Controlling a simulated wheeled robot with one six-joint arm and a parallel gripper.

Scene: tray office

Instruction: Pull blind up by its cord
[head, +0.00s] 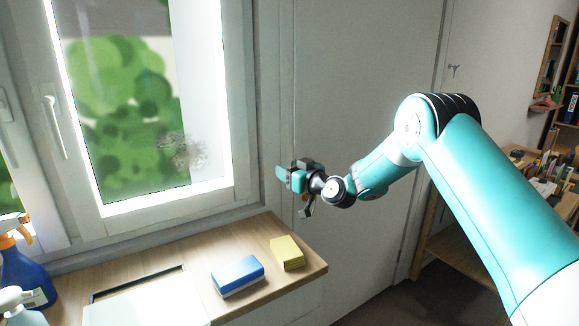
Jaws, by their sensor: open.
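My gripper (292,186) is in front of the wall panel just right of the window frame, above the right end of the wooden sill. It is open, with nothing seen between its fingers. The window (120,110) shows bright glass with green foliage behind it and a grey-brown smudge on the lower right of the pane. I cannot make out a blind or a cord in this view; the top of the window is cut off by the picture's upper edge.
A blue sponge (238,276) and a yellow sponge (287,253) lie on the wooden sill (312,268). A blue spray bottle (27,272) with an orange head stands at the far left. A cluttered shelf (540,170) is at the right. The window handle (55,125) sticks out.

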